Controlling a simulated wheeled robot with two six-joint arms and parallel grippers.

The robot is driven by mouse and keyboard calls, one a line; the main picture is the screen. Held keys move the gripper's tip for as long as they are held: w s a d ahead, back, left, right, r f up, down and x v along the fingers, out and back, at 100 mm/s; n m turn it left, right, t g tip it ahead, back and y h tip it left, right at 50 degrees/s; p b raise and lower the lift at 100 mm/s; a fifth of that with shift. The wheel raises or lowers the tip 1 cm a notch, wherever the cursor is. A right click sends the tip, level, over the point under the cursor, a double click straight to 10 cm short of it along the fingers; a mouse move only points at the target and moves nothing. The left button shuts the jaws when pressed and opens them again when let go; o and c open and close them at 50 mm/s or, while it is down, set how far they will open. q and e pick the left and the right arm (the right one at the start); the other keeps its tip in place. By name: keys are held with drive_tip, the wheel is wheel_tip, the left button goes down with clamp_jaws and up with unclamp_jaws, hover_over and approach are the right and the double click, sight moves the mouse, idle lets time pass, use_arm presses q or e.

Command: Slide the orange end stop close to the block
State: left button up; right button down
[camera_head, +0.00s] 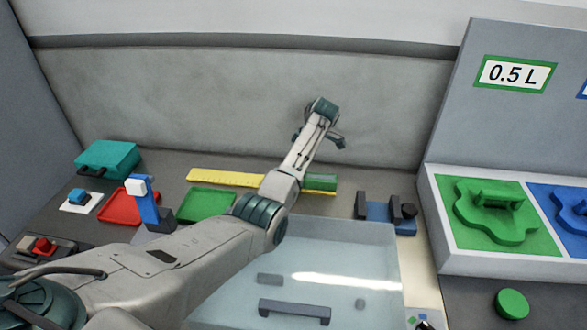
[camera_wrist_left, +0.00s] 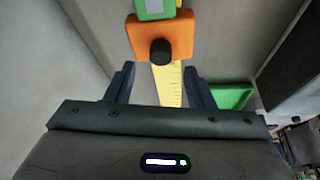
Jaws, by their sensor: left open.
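The orange end stop (camera_wrist_left: 178,28), with a black round knob (camera_wrist_left: 160,52) on its near face, is on the yellow ruler (camera_wrist_left: 172,88) in the left wrist view. A green block (camera_wrist_left: 152,7) with a pale face shows just beyond it, cut off by the top edge. The gap between them cannot be judged. My left gripper (camera_wrist_left: 159,76) is open and empty, its fingers on either side of the ruler, short of the stop. In the head view, the yellow ruler (camera_head: 225,178) and green block (camera_head: 322,181) show, but my arm hides the stop.
Red (camera_head: 125,207) and green (camera_head: 205,204) trays lie left of my arm. A blue post (camera_head: 147,205) stands between them. A clear-topped box (camera_head: 300,270) fills the front middle. A dark-and-blue fixture (camera_head: 378,211) stands right of the ruler. A grey wall rises close behind.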

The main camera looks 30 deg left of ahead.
use_arm(q)
drive_tip(key=b+v, duration=0.1)
drive_tip(key=v, duration=0.5)
drive_tip(key=shift+r, duration=0.25)
drive_tip(key=shift+d+f, duration=0.1)
drive_tip(key=shift+d, duration=0.05)
